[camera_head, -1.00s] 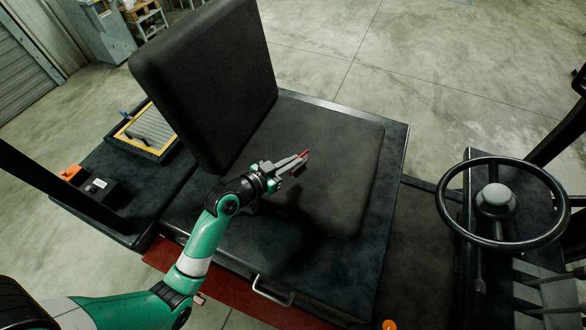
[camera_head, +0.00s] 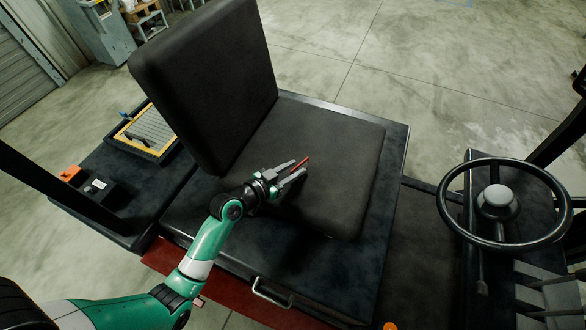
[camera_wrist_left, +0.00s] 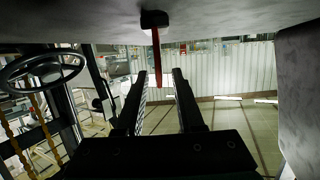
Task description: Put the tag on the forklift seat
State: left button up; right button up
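The tag shows as a thin red strip (camera_head: 301,163) over the seat cushion in the head view. In the left wrist view the tag (camera_wrist_left: 157,58) is a red strip joined to a small black block, which appears against the grey seat surface (camera_wrist_left: 80,18). The black forklift seat (camera_head: 345,165) has a flat cushion and a tall backrest. My left gripper (camera_head: 291,171) is low over the cushion. Its fingers are apart (camera_wrist_left: 162,80), with the tag just beyond the tips and nothing visibly clamped. My right gripper is not in view.
The backrest (camera_head: 205,85) rises at the left of the cushion. A steering wheel (camera_head: 503,203) stands at the right. A yellow-edged tray (camera_head: 150,132) and an orange item (camera_head: 70,172) sit at the left. The cushion's right part is clear.

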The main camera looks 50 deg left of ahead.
pick_arm(q)
jog(key=shift+r+p, duration=0.3)
jog(key=b+v, duration=0.1)
jog(key=v, duration=1.1)
jog(key=shift+d+f, duration=0.1)
jog(key=w+d+r+m+t+h, duration=0.1)
jog(key=w+d+r+t, duration=0.25)
jog(key=r, duration=0.75)
jog(key=w+d+r+m+t, duration=0.15)
jog(key=w+r, duration=0.25)
jog(key=r, duration=0.7)
jog(key=w+d+r+m+t+h, duration=0.1)
jog(key=w+d+r+t, duration=0.2)
jog(key=r, duration=0.8)
jog(key=s+d+r+t+p, duration=0.1)
jog(key=s+d+r+p, duration=0.1)
jog(key=r, duration=0.6)
jog(key=s+d+r+n+t+p, duration=0.1)
jog(key=s+d+r+t+p, duration=0.1)
jog(key=r, duration=0.7)
jog(key=s+d+r+t+h+p, duration=0.1)
jog(key=s+d+r+p, duration=0.1)
jog(key=r, duration=0.7)
jog(key=shift+s+d+n+t+p, duration=0.25)
jog(key=shift+d+n+t+p, duration=0.15)
jog(key=shift+d+p, duration=0.15)
